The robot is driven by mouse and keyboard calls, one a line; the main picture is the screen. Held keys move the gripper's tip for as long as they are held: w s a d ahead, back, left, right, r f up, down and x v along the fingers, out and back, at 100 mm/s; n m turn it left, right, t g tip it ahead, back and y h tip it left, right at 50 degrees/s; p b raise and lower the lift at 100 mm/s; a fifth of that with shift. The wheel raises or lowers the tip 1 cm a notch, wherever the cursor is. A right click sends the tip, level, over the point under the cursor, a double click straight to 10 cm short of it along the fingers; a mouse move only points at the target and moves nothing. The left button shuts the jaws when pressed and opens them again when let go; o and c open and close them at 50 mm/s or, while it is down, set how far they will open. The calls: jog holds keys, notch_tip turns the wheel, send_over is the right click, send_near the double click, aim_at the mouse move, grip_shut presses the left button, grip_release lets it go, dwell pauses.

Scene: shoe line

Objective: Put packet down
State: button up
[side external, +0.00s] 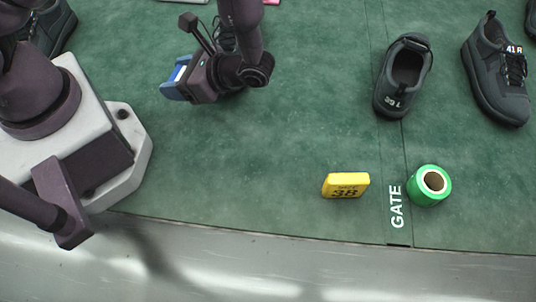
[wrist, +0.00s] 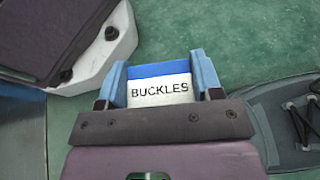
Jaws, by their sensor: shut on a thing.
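The packet (wrist: 160,88) is white with a blue band and the word BUCKLES. In the wrist view it sits between the two blue fingers of my gripper (wrist: 160,80), which is shut on it. In the side external view my gripper (side external: 176,82) is at the upper middle-left, over the green mat, with a small blue and white part of the packet (side external: 181,71) showing. Most of the packet is hidden there by the gripper. I cannot tell whether it touches the mat.
A dark shoe (wrist: 295,120) is close to the right of my gripper. A yellow block marked 38 (side external: 345,186) and a green tape roll (side external: 429,186) stand near the GATE line. Dark shoes (side external: 402,76) (side external: 497,70) stand at right. The mat's (side external: 270,140) middle is clear.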

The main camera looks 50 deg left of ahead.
jog(key=s+d+n+g+h, duration=0.1)
jog(key=d+n+h, duration=0.1)
jog(key=s+d+n+g+h, duration=0.2)
jog(key=n, duration=0.1)
jog(key=s+d+n+g+h, duration=0.1)
jog(key=d+n+g+h, duration=0.1)
jog(key=h, duration=0.1)
jog(key=shift+s+d+f+n, duration=0.1)
jog(key=shift+s+f+n, duration=0.1)
jog(key=shift+f+n, duration=0.15)
jog(key=d+n+h, duration=0.2)
jog(key=h, duration=0.1)
jog(key=d+n+h, duration=0.2)
jog(key=s+d+n+h, duration=0.1)
jog(key=d+n+h, duration=0.2)
jog(key=shift+r+h, duration=0.3)
jog(key=shift+r, duration=0.05)
jog(key=w+d+r+n+t+h, duration=0.1)
jog(key=w+d+n+t+h, duration=0.2)
jog(key=d+n+t+h, duration=0.3)
jog(key=n+t+h, duration=0.3)
jog(key=n+t, duration=0.4)
jog(key=n, duration=0.1)
send_over(271, 169)
jog(key=shift+f, duration=3.55)
jog(key=shift+f, duration=0.15)
jog(key=o, duration=1)
